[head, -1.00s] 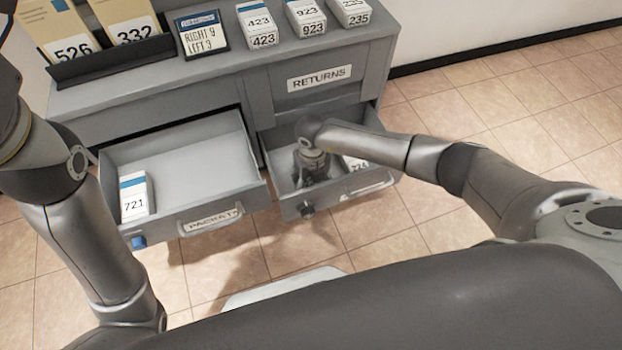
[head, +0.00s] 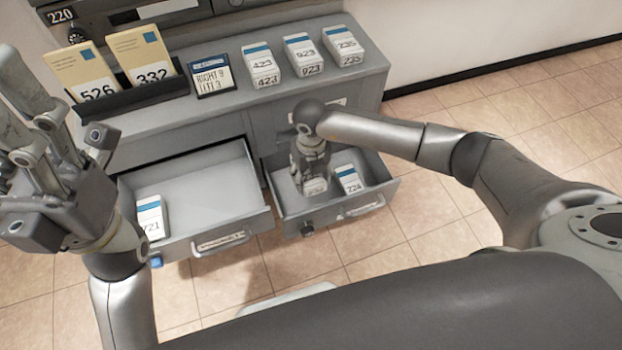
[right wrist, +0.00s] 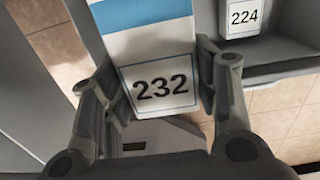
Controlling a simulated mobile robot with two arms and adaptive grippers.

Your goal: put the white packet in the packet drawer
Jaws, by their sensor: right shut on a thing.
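My right gripper (right wrist: 160,95) is shut on a white packet (right wrist: 160,60) with a blue band and the number 232. In the head view this packet (head: 315,187) is low in the open right drawer (head: 330,218), partly hidden by my gripper; I cannot tell whether it touches the floor of the drawer. The packet drawer (head: 205,205) is the open left drawer, with a label on its front. A white packet 721 (head: 150,215) stands in its left front corner. My left gripper (head: 40,125) is raised at the left, clear of the drawers; its fingertips are unclear.
A packet 224 (head: 349,178) is in the right drawer, also seen in the right wrist view (right wrist: 243,17).

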